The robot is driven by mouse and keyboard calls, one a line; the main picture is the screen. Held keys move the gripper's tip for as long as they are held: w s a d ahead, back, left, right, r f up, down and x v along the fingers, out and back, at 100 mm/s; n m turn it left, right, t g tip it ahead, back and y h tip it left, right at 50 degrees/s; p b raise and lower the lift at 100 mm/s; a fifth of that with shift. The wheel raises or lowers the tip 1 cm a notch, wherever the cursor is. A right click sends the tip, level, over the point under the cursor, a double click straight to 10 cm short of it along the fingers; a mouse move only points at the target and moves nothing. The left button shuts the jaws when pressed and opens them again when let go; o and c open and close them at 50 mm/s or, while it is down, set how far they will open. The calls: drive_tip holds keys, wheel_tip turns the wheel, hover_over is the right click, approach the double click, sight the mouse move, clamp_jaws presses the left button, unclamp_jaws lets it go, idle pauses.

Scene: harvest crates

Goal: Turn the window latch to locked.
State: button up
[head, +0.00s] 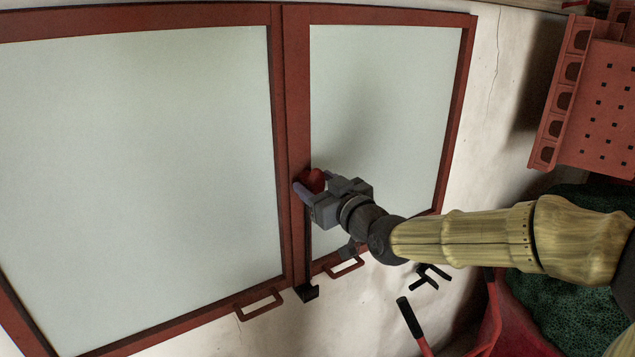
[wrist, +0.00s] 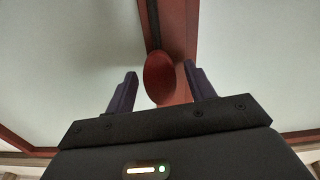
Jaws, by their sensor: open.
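The window latch shows as a dark red rounded piece (head: 314,179) on the red middle post of the window (head: 296,120). In the wrist view the same latch (wrist: 159,80) is an oval in front of the post, with its upper end near a dark seam. My gripper (head: 308,184) is open at the latch, with one finger on each side of it. In the wrist view my gripper (wrist: 160,72) shows gaps between the latch and both fingers, and the right finger lies over the post's edge. I cannot tell whether the latch is locked.
Two red pull handles, left (head: 260,304) and right (head: 345,267), sit along the window's lower edge, with a black bracket (head: 307,292) between them. A red crate (head: 600,100) is at the upper right.

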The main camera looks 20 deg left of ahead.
drive_tip(key=shift+w+a, duration=0.15)
drive_tip(key=shift+a, duration=0.05)
drive_tip(key=c, duration=1)
drive_tip(key=shift+o, duration=0.2)
